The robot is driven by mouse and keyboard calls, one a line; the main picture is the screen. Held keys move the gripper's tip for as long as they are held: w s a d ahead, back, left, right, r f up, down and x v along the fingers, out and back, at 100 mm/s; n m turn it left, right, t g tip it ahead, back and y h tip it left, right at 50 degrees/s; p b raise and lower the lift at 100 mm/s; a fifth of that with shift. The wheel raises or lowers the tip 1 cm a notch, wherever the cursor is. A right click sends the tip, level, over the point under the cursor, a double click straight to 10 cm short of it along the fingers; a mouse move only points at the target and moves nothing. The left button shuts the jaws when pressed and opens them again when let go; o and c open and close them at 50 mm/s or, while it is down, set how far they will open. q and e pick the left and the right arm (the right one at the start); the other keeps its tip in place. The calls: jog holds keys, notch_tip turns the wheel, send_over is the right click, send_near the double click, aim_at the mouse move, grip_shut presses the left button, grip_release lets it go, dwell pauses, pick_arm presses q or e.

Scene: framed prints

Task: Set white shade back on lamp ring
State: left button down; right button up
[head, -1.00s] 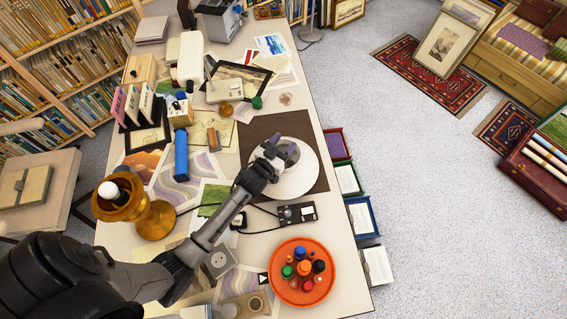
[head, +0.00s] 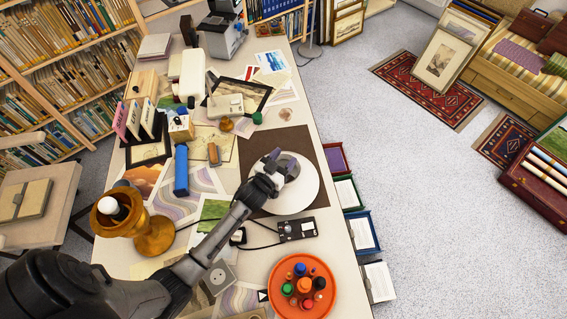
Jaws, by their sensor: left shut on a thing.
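The white shade (head: 300,197) is a round white form on the dark brown mat (head: 307,146), right of the table's middle. My left gripper (head: 279,165) reaches over it from the left and is shut on it near its top. The fingers and wrist hide part of the shade, so the exact grip is hard to see. The lamp (head: 152,238) stands at the table's left edge, with an amber-brown turned body, a wide round top and a bare white bulb (head: 112,208). My right gripper is not in view.
An orange tray (head: 278,296) of small bottles stands at the front right. A black switch box (head: 298,229) with a cable lies between tray and shade.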

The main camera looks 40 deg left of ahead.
pick_arm(q)
jog(key=shift+r+p, duration=0.35)
jog(key=shift+r, duration=1.45)
jog(key=shift+d+r, duration=0.2)
jog(key=shift+r, duration=0.05)
jog(key=d+r, duration=0.7)
jog(key=d, duration=0.4)
jog(key=s+r+p, duration=0.2)
jog(key=r+p, duration=1)
jog(key=r, duration=0.7)
jog(key=s+r+h+p, duration=0.1)
jog(key=s+r+p, duration=0.2)
jog(key=r+p, duration=1)
notch_tip(320, 180, up, 8)
jog(key=shift+a+f+m, duration=0.2)
jog(key=shift+a+m, duration=0.1)
jog(key=shift+m, duration=0.1)
jog(key=shift+s+f, duration=0.1)
jog(key=shift+f, duration=0.05)
